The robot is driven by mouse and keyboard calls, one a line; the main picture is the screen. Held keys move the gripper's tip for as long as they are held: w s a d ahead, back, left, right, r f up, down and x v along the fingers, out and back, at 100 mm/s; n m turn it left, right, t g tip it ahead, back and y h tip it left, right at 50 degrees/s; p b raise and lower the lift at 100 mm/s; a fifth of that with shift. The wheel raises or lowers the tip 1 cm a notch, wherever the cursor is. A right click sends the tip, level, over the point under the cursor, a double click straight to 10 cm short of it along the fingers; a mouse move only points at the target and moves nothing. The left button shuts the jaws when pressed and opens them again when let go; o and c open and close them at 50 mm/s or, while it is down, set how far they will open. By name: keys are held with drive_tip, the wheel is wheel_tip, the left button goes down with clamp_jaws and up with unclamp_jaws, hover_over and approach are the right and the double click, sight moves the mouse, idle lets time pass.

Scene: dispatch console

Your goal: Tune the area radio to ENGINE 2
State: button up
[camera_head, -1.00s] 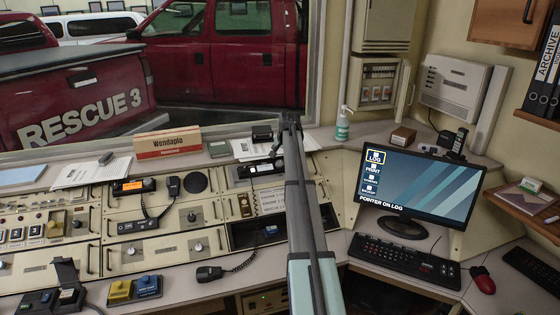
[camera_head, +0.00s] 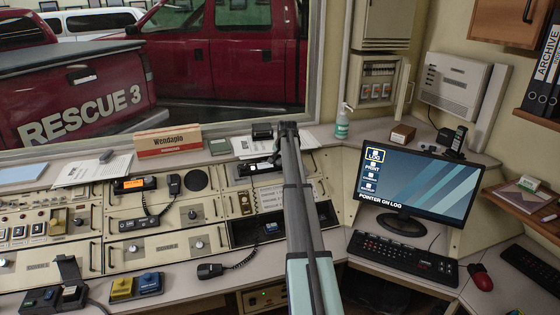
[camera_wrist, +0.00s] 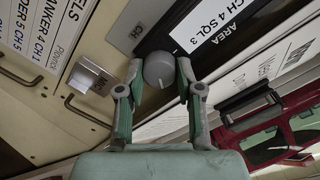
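A round grey knob (camera_wrist: 157,67) with a pale pointer line stands below the label's left end. My gripper (camera_wrist: 159,76) is open, with one fingertip on each side of the knob. Narrow gaps seem to show, and I cannot tell whether either finger touches it. In the head view my arm hides the knob. A channel list (camera_wrist: 45,28) is partly in view at the wrist picture's upper left, with TANKER 4 CH 1 readable; no ENGINE 2 line is readable.
A square silver switch (camera_wrist: 90,76) and metal handles lie left of the knob. A clipboard with a black clip (camera_wrist: 250,105) lies at the right.

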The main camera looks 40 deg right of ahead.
drive_tip(key=shift+m, duration=0.3)
drive_tip(key=m+b, duration=0.1)
drive_tip(key=m, duration=0.9)
drive_tip(key=shift+d+y+b, duration=0.1)
drive_tip(key=shift+y+b, duration=0.2)
drive_tip(key=shift+b, duration=0.1)
drive_tip(key=shift+m, duration=0.3)
drive_tip(key=o, duration=1.2)
drive_tip(key=shift+c, duration=0.2)
